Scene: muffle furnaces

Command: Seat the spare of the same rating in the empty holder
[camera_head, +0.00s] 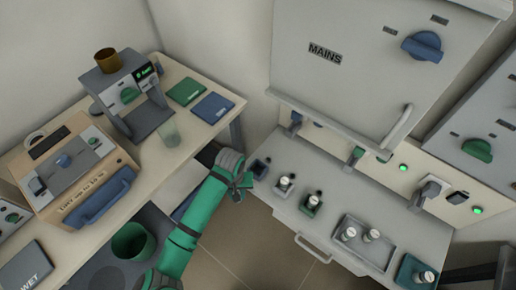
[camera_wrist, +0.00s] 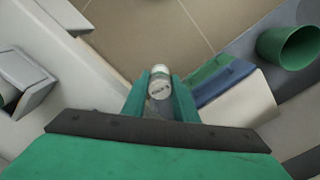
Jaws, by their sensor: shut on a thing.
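My gripper (camera_wrist: 158,92) is shut on a small pale cylindrical fuse (camera_wrist: 159,82), whose labelled end shows between the green fingers; the print is too blurred to read. The held fuse cannot be made out there. A grey holder (camera_head: 284,184) and a green holder (camera_head: 311,204) each carry a fuse. Two spare fuses, one left (camera_head: 348,233) and one right (camera_head: 372,235), stand in a grey tray (camera_head: 359,254).
A teal box (camera_head: 408,273) with a fuse stands at the bench's right end. The MAINS cabinet (camera_head: 350,65) with its handle (camera_head: 396,132) overhangs the bench. A wooden table (camera_head: 205,134) with instruments is at left. A green cup (camera_head: 132,242) also shows in the wrist view (camera_wrist: 288,47).

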